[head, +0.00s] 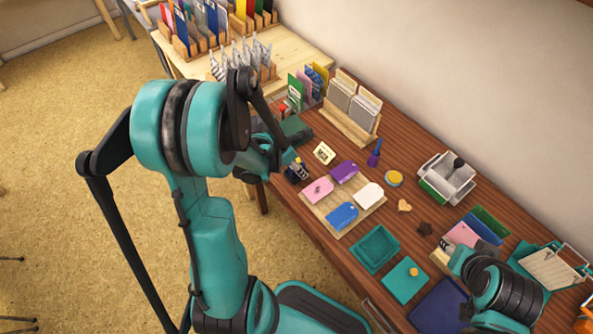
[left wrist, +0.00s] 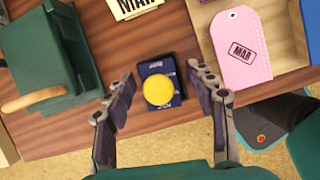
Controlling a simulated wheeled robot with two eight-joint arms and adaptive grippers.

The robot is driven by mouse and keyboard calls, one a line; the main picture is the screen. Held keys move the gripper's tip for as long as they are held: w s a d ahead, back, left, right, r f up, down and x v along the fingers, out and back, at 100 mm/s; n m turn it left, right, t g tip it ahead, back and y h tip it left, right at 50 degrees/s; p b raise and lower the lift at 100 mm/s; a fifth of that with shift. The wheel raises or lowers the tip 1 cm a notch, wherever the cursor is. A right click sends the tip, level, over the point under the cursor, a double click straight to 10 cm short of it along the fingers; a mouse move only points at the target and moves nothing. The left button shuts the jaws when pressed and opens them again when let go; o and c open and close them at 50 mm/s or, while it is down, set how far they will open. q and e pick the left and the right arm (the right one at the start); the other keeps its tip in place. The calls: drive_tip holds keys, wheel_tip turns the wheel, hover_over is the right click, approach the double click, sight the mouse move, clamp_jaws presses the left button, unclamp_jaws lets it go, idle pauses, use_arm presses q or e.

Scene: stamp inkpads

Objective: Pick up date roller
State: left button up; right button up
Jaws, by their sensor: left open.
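The date roller (left wrist: 175,98), a small dark blue body with a round yellow top, stands on the brown table in the left wrist view. In the left wrist view my left gripper (left wrist: 160,78) is open, with one finger on each side of the date roller. I see no finger contact, and the height gap is hard to judge. My right arm is at the lower right of the head view; its fingers are too unclear to read.
A dark green device (left wrist: 38,60) stands left of the roller in the left wrist view. A wooden tray (head: 337,233) with pink, purple, white and blue tags is close by. A small sign (head: 324,153) stands behind. The table's front edge is near.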

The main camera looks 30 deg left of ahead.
sight(299, 161)
use_arm(q)
clamp_jaws()
drive_tip(key=shift+r, duration=0.1)
drive_tip(key=shift+r+p, duration=0.35)
drive_tip(key=shift+r, duration=0.15)
drive_tip(key=r+p, duration=0.1)
drive_tip(key=r, duration=0.1)
drive_tip(key=r+p, duration=0.1)
drive_tip(key=r, duration=0.1)
drive_tip(key=shift+d, duration=0.4)
drive_tip(key=d+r+p, duration=0.3)
drive_tip(key=d+r, duration=0.3)
drive_tip(key=d, duration=0.5)
drive_tip(key=shift+p, duration=0.4)
drive_tip(key=shift+a, duration=0.1)
